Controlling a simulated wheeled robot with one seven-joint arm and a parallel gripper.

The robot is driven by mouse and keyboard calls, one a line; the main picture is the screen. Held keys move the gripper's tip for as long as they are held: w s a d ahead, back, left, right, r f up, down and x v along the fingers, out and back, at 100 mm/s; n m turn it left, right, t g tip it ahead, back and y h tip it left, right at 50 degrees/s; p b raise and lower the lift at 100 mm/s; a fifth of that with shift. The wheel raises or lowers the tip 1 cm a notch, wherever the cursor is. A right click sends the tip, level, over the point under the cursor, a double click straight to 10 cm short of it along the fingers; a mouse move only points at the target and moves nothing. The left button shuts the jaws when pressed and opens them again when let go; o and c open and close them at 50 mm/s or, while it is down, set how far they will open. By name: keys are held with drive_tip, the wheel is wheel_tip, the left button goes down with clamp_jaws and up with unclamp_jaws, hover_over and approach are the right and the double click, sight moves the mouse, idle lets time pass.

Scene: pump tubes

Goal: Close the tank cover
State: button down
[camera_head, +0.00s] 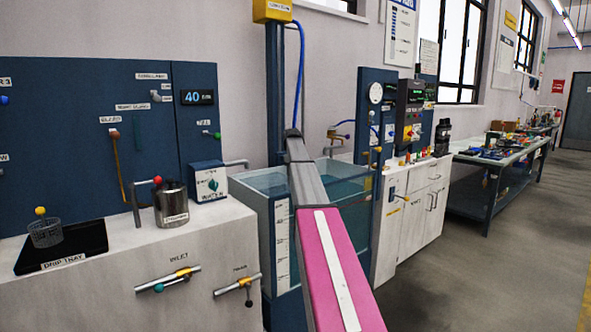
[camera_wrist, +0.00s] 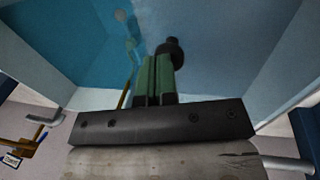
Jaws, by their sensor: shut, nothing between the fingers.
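The tank (camera_head: 282,250) stands in the middle of the head view, with blue-green water inside and a level scale on its front. My arm reaches over it, and the dark end of the arm is above its back part; the fingers cannot be made out there. In the wrist view my gripper (camera_wrist: 157,78) is shut and empty, its green-padded fingers together. A black round knob-like part (camera_wrist: 171,50) shows just beyond the fingertips; I cannot tell whether they touch. Blue surface and pale tank walls surround it. I cannot clearly make out the tank cover.
A blue column (camera_head: 274,90) with a hose (camera_head: 301,85) rises behind the tank. A white counter (camera_head: 120,265) with a drip tray (camera_head: 85,246) and steel pot (camera_head: 172,207) is at left. White cabinets (camera_head: 415,215) stand at right. The floor (camera_head: 500,260) at right is clear.

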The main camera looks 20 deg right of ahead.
drive_tip(key=shift+s+d+f, duration=0.1)
drive_tip(key=shift+f, duration=0.3)
